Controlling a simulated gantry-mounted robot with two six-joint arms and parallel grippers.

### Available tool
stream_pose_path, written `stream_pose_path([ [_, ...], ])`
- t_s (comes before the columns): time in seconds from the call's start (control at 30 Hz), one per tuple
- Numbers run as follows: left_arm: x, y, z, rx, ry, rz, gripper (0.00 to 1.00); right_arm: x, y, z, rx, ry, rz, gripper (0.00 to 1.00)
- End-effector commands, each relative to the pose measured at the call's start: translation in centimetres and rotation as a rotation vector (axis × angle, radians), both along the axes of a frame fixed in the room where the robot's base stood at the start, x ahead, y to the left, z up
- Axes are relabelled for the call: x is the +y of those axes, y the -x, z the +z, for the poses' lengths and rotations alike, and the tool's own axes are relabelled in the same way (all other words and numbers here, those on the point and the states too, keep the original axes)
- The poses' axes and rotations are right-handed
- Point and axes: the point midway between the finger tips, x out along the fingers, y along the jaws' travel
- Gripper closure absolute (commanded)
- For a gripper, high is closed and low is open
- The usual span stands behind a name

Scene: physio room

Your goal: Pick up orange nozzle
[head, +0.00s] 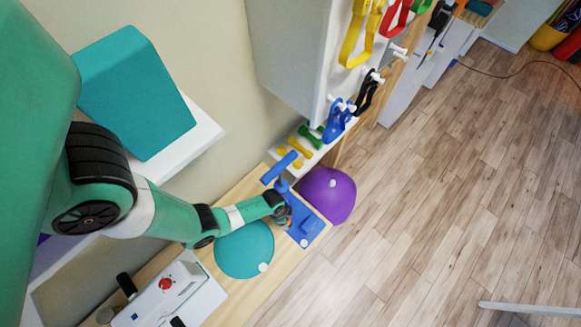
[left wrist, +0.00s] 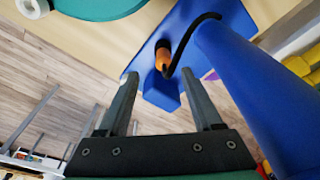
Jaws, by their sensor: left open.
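The orange nozzle (left wrist: 163,57) shows in the left wrist view, at the end of a black hose beside a blue pump (left wrist: 235,75). My left gripper (left wrist: 160,78) is open, and the nozzle lies just beyond and between its fingertips, not gripped. In the head view, the left gripper (head: 286,214) is at the blue pump (head: 306,228) on the wooden bench; the gripper largely hides the nozzle there. My right gripper is in neither view.
A teal dome (head: 244,249) sits close beside the gripper, and a purple ball (head: 327,195) is beyond the pump. A white box with a red button (head: 166,284) stands at the near bench end. Bands hang on pegs above. The floor at right is mostly clear.

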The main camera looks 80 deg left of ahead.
Motion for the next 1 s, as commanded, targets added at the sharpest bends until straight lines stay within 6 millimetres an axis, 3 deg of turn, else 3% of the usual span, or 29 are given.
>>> stream_pose_path([
  [0.07,0.0,-0.2,-1.6,-0.001,0.0,-0.001,0.33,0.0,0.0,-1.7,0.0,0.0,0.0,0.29],
  [0.27,0.1,-0.4,-2.1,-0.002,-0.001,0.0,0.33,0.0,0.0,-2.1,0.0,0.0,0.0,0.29],
  [0.37,0.2,-0.5,-3.8,-0.002,0.0,0.001,0.33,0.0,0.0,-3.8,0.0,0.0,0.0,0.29],
  [0.57,0.4,-1.0,-6.5,-0.001,0.0,0.0,0.33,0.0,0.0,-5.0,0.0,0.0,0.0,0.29],
  [0.83,0.4,-1.1,-6.6,-0.003,-0.001,0.0,0.33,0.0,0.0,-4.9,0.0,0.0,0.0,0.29],
  [1.0,0.4,-1.1,-6.6,-0.003,-0.001,0.0,0.62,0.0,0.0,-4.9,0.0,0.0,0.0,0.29],
])
